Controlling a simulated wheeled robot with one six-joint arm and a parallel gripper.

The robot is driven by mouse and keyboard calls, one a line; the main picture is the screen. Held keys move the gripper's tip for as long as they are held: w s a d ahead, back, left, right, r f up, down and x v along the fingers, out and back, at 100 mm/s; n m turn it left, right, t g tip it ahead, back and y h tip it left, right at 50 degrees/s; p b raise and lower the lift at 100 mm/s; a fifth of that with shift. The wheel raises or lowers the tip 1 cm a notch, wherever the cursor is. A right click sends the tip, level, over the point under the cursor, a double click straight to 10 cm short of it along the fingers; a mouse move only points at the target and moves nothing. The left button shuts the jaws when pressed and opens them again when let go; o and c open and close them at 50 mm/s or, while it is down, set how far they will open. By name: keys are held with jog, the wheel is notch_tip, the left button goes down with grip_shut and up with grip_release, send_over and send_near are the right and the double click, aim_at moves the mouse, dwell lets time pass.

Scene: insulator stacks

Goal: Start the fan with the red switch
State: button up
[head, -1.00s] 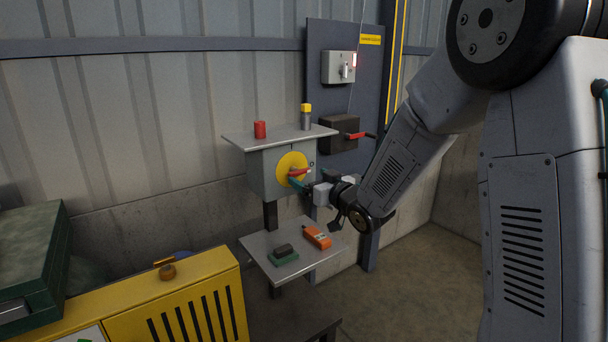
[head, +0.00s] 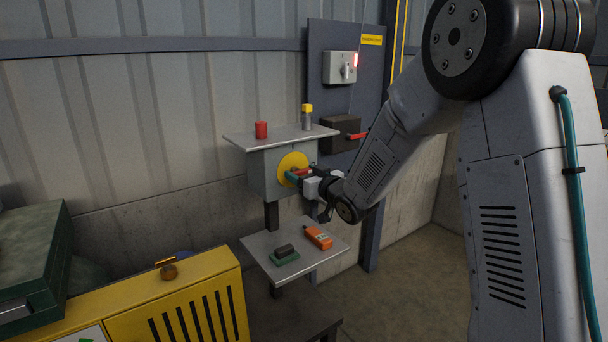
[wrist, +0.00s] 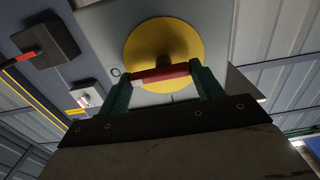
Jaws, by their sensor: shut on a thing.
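The red switch handle (wrist: 160,73) sits in front of a round yellow plate (wrist: 180,50) on a grey box. In the wrist view the green fingers of my gripper (wrist: 163,82) stand at both ends of the red handle and are shut on it. In the head view the yellow plate (head: 292,163) faces me on the box (head: 267,178); my gripper (head: 298,175) is at it and partly covers the handle. An "O" mark shows beside the plate in the wrist view. The fan is not identifiable in view.
A red cylinder (head: 261,130) and a yellow-capped cylinder (head: 307,117) stand on the shelf above the box. An orange device (head: 318,237) and a green-based block (head: 285,254) lie on the lower shelf. A dark box with a red lever (head: 357,135) and a grey switch box (head: 340,67) are behind.

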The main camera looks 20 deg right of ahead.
jog(key=n, duration=0.4)
jog(key=shift+a+r+n, duration=0.1)
jog(key=shift+n, duration=0.2)
jog(key=n, duration=0.4)
jog(key=shift+s+a+n, duration=0.1)
jog(key=shift+a+n, duration=0.05)
jog(key=shift+n, duration=0.15)
jog(key=n, duration=0.4)
jog(key=shift+a+n, duration=0.1)
jog(key=shift+n, duration=0.2)
jog(key=shift+a+n, duration=0.15)
jog(key=shift+n, duration=1.95)
jog(key=shift+s, duration=0.1)
jog(key=o, duration=1)
